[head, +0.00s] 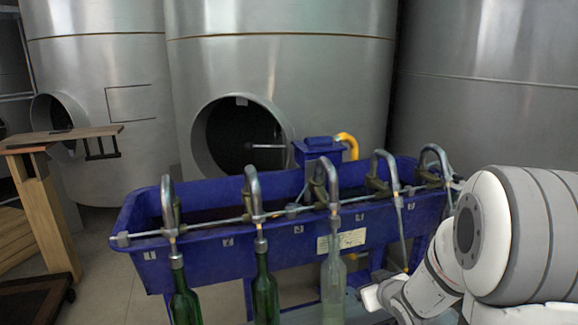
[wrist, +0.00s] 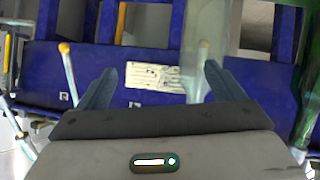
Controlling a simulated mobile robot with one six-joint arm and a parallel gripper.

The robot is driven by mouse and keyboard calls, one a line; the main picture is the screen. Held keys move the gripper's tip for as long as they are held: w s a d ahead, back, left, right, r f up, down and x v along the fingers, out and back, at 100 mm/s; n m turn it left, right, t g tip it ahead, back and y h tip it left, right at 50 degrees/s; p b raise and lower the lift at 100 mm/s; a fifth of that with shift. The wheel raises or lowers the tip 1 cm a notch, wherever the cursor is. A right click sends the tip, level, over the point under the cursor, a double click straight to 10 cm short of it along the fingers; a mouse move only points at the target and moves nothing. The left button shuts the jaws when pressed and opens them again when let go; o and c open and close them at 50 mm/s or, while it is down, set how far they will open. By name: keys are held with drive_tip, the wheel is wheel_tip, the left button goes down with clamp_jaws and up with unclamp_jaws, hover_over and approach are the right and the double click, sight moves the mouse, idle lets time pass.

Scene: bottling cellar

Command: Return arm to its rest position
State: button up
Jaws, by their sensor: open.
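My gripper (wrist: 157,78) is open in the wrist view, with two blue-grey fingers apart and nothing held between them. Beyond the fingers is the front of a blue filling trough (wrist: 120,98) with a pale label (wrist: 153,77). A clear bottle (wrist: 199,22) stands just beyond the right finger, apart from the palm as far as I can tell. In the head view my white arm reaches in from the right, its wrist low beside the clear bottle (head: 333,285). The fingers cannot be made out clearly there.
The blue trough (head: 285,262) carries several curved metal spouts. Green bottles (head: 184,303) (head: 265,295) are under the two left spouts. The fourth spout (head: 398,215) has no bottle. Steel tanks (head: 280,70) stand behind; a wooden stand (head: 50,210) is at left.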

drive_tip(key=s+a+r+m+g+p, duration=0.1)
drive_tip(key=s+a+r+g+p, duration=0.1)
drive_tip(key=s+r, duration=0.3)
drive_tip(key=s+a+r+m+g+h+p, duration=0.1)
drive_tip(key=s+r+g, duration=0.3)
drive_tip(key=s, duration=0.7)
drive_tip(key=s+a+r+m+g+p, duration=0.2)
drive_tip(key=s+r, duration=0.4)
drive_tip(key=s, duration=0.3)
drive_tip(key=shift+a+g+p, duration=0.4)
drive_tip(key=shift+a+p, duration=0.2)
drive_tip(key=shift+p, duration=0.3)
